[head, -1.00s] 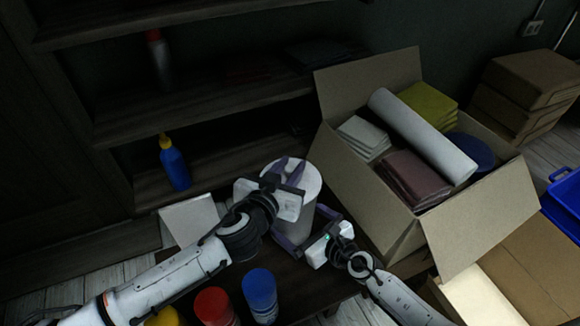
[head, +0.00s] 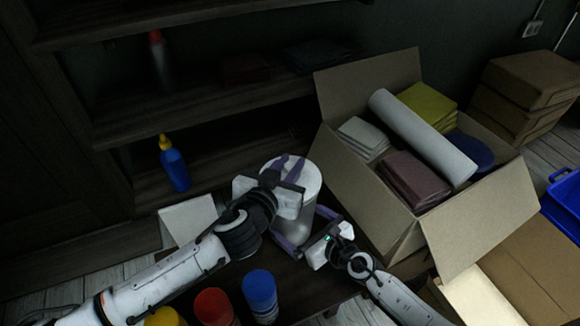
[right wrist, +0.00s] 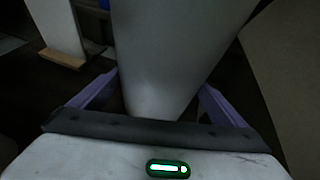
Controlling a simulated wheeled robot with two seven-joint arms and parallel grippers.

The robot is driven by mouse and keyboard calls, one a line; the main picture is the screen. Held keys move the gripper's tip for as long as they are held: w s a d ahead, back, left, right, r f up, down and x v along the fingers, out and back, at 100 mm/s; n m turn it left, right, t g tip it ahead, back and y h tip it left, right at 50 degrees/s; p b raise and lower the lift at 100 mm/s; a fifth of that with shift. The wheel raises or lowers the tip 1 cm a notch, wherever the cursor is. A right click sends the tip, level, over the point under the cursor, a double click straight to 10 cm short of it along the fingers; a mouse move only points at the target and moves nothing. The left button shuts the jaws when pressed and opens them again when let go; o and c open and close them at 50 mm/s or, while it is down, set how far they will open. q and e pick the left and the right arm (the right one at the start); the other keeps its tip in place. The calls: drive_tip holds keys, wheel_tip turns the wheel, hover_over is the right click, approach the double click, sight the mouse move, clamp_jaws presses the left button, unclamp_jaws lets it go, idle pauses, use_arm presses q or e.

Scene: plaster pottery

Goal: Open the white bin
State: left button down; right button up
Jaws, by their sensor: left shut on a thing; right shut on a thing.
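The white bin (head: 307,213) is a pale cylinder with a light round lid (head: 311,176) on top, standing on the dark low table in the head view. My left gripper (head: 291,164) is at the top of the bin, its purple fingers shut on the lid. My right gripper (head: 303,229) is low on the bin, its purple fingers on either side of the body and shut on it. In the right wrist view the bin's pale wall (right wrist: 170,60) fills the middle between the two fingers. The lid's far edge is partly hidden by the left fingers.
A cardboard box (head: 390,220) with cloths and a white roll stands close on the right. Blue, red and yellow jars stand in front; the blue one (head: 259,290) is nearest the bin. A blue bottle (head: 174,168) stands on the shelf behind left.

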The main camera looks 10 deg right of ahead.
sight(290, 165)
use_arm(q)
drive_tip(key=shift+r, duration=0.6)
drive_tip(key=shift+r, duration=2)
use_arm(e)
drive_tip(key=o, duration=1.2)
drive_tip(key=shift+c, duration=0.2)
